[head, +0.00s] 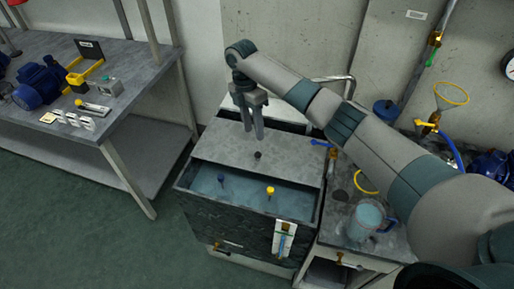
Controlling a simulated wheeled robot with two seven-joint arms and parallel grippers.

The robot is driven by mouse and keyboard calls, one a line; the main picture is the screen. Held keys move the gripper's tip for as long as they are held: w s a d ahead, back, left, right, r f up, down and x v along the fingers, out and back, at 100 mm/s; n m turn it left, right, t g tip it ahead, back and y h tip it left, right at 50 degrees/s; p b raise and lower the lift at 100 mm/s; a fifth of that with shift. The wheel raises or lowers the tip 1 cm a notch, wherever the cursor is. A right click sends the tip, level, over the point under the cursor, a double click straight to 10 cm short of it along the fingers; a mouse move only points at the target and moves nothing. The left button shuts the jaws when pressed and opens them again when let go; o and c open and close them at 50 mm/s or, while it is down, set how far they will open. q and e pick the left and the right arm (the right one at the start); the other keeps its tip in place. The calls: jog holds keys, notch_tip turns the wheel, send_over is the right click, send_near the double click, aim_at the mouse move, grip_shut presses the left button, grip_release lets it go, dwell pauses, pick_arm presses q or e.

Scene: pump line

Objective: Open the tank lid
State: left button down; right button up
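The tank (205,205) is a dark box in the middle of the head view. A flat grey lid (222,146) covers its rear part, and the front part is uncovered, showing bluish liquid (240,195). A small dark knob (257,155) stands on the lid near its front edge. My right gripper (253,134) points down above the lid, its fingertips just above and slightly left of the knob in the picture. Its two fingers are apart with nothing visible between them. Whether a fingertip touches the knob is hard to tell. My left gripper is out of view.
A blue-topped post (221,179) and a yellow-topped post (270,191) rise in the uncovered part. A jug (366,219) and a blue-handled valve (323,143) are at the right. A workbench (130,75) with a blue pump (37,86) stands left. Floor between is clear.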

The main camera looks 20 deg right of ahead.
jog(key=p, duration=0.2)
send_near(257, 150)
jog(key=s+f, duration=0.5)
jog(key=shift+s+a, duration=0.2)
jog(key=shift+s, duration=0.05)
grip_shut()
